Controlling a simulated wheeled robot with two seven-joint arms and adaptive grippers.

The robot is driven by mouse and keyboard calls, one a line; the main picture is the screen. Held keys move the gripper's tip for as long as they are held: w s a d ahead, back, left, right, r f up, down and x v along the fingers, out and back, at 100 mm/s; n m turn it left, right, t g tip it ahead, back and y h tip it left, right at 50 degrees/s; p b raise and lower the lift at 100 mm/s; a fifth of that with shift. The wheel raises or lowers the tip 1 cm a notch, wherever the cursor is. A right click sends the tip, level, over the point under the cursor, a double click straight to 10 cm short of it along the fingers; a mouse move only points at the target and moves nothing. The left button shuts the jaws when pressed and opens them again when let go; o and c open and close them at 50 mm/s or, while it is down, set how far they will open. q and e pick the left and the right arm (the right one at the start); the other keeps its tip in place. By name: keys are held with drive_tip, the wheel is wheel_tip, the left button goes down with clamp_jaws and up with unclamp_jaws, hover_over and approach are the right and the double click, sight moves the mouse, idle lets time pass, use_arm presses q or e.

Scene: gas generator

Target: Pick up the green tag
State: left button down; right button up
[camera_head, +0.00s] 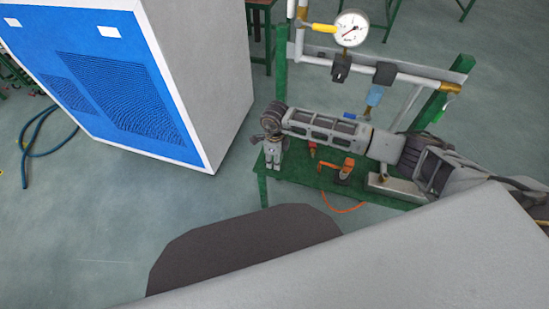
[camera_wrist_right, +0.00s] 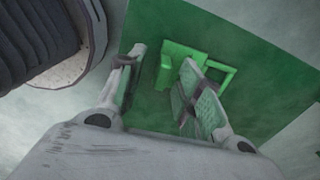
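The green tag (camera_wrist_right: 178,60) shows in the right wrist view as a bright green shape lying against a darker green surface. It has a solid block on the left and a loop-like part on the right, partly hidden by a finger. My right gripper (camera_wrist_right: 162,68) is open, its fingers apart with the tag showing between and beyond their tips; I cannot tell whether they touch it. In the head view my right gripper (camera_head: 273,150) is at the left end of the green stand, and the tag there is hidden. My left gripper is not in view.
The green stand (camera_head: 312,180) holds orange-handled valves (camera_head: 345,168) beneath my right arm. A pipe with a pressure gauge (camera_head: 351,28) rises behind. A large blue and grey cabinet (camera_head: 215,75) stands to the left. Open floor lies between cabinet and stand.

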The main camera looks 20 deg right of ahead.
clamp_jaws()
drive_tip(key=shift+r, duration=0.15)
